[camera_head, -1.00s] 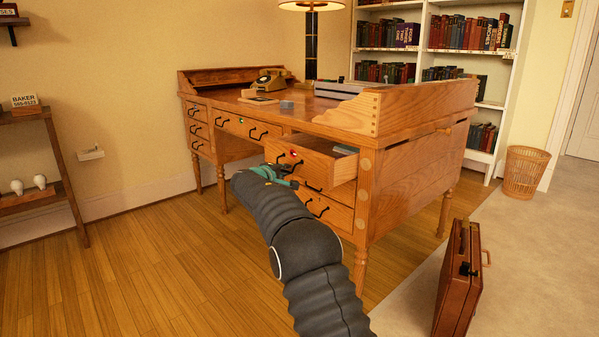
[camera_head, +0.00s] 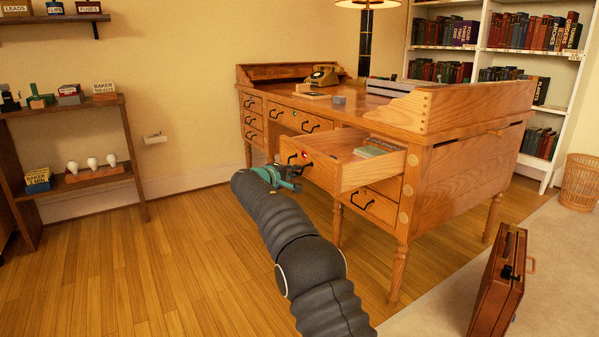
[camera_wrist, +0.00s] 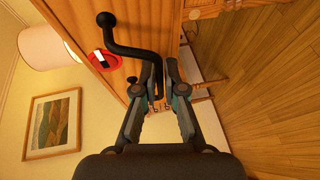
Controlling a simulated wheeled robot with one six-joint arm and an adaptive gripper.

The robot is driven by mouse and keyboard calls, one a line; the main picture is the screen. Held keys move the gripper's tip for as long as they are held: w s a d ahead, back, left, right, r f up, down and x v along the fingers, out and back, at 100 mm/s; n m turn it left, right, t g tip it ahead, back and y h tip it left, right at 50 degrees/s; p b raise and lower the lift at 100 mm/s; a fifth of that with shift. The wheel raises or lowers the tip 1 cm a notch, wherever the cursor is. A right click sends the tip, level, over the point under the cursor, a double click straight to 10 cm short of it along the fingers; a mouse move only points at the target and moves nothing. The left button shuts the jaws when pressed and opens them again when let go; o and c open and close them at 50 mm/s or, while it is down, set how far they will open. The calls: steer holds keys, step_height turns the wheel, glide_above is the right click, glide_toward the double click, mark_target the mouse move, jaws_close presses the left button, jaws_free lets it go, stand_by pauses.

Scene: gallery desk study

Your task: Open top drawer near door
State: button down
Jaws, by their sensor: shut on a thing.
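The top drawer (camera_head: 325,174) of the desk's right pedestal, nearest the door side, stands well out from the wooden desk (camera_head: 470,155). Its inside shows, with books or papers (camera_head: 372,150) toward the back. My gripper (camera_head: 294,176) is at the drawer's front, on its handle. In the wrist view, the black bent handle (camera_wrist: 128,50) runs down between my gripper's fingers (camera_wrist: 161,76), which are shut on its lower part. A round red piece (camera_wrist: 104,60) sits on the drawer front beside the handle.
A brown briefcase (camera_head: 498,283) stands on the pale floor at the right. A wicker basket (camera_head: 580,183) is by the bookcase (camera_head: 475,60). A shelf unit (camera_head: 60,155) stands at the left. The wooden floor (camera_head: 150,270) in front is clear.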

steer(key=shift+f, duration=0.15)
steer(key=c, duration=1.2)
jaws_free()
steer(key=shift+c, duration=0.2)
steer(key=shift+s, duration=0.1)
steer(key=v, duration=1.2)
